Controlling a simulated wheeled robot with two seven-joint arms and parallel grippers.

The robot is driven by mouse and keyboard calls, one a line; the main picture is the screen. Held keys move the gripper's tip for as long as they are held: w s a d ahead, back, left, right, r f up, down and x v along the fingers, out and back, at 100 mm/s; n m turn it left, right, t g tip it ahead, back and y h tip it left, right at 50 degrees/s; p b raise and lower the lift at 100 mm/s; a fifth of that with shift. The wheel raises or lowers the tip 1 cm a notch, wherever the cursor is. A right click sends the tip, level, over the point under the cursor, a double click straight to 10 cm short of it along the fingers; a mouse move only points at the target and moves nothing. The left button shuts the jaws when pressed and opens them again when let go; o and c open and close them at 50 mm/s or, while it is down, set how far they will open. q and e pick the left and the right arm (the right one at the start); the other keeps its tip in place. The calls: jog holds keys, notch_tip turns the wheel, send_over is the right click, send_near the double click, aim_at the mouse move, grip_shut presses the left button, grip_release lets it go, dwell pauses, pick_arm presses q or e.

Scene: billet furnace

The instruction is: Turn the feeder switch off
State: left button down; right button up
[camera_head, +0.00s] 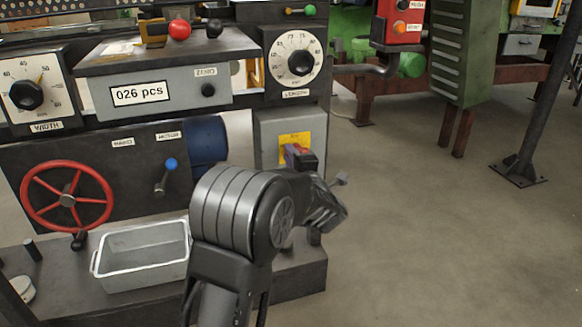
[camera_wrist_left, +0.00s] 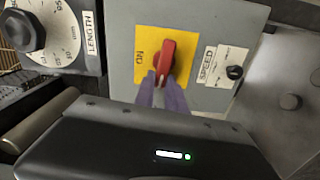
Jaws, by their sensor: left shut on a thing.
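The feeder switch is a red rotary handle (camera_wrist_left: 165,58) on a yellow plate (camera_wrist_left: 146,42), on the front of a grey box (camera_wrist_left: 200,18). In the left wrist view the handle runs nearly upright, tilted slightly, with the "ON" label to its left. My left gripper (camera_wrist_left: 162,80) is shut on the near end of the handle. In the head view the yellow plate (camera_head: 287,142) and a bit of red show above my left wrist; the hand hides the rest of the switch. My right gripper is in neither view.
The LENGTH dial (camera_head: 298,62) sits just above the box; a small black SPEED knob (camera_wrist_left: 234,72) is on the box. A grey tray (camera_head: 145,285), red handwheel (camera_head: 67,228) and blue-knobbed lever (camera_head: 168,172) lie left. Open floor (camera_head: 430,240) lies right.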

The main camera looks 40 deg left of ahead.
pick_arm(q)
jog(key=shift+f+n+b, duration=0.2)
jog(key=shift+n+b, duration=0.5)
jog(key=shift+b, duration=0.05)
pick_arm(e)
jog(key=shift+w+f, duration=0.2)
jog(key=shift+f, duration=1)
pick_arm(q)
jog(key=c, duration=1.4)
grip_release()
jog(key=shift+d, duration=0.1)
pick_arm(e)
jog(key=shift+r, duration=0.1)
